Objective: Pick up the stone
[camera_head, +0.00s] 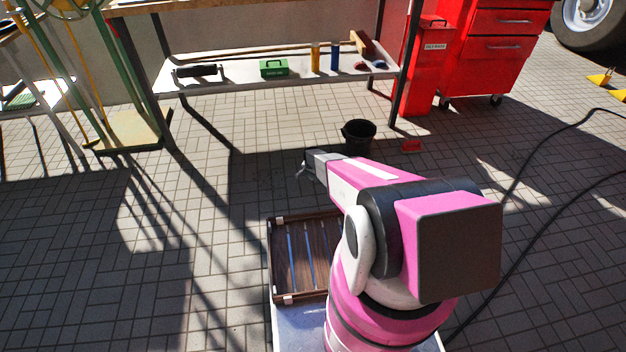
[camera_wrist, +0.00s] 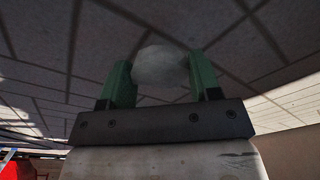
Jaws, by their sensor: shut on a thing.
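The stone (camera_wrist: 160,66) is a pale grey, rounded lump in the wrist view. It sits between the two green fingers of my gripper (camera_wrist: 161,84), which is shut on it. In the head view my gripper (camera_head: 303,167) is small and reaches out past my pink arm, in front of a black bucket. The stone cannot be made out in the head view.
A brown tray with blue strips (camera_head: 275,255) is beside my arm's base. The black bucket (camera_head: 358,137) stands on the paving beyond. A workbench shelf (camera_head: 220,79) and red tool cabinet (camera_head: 425,75) are behind. Cables (camera_head: 530,175) lie at right; paving at left is clear.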

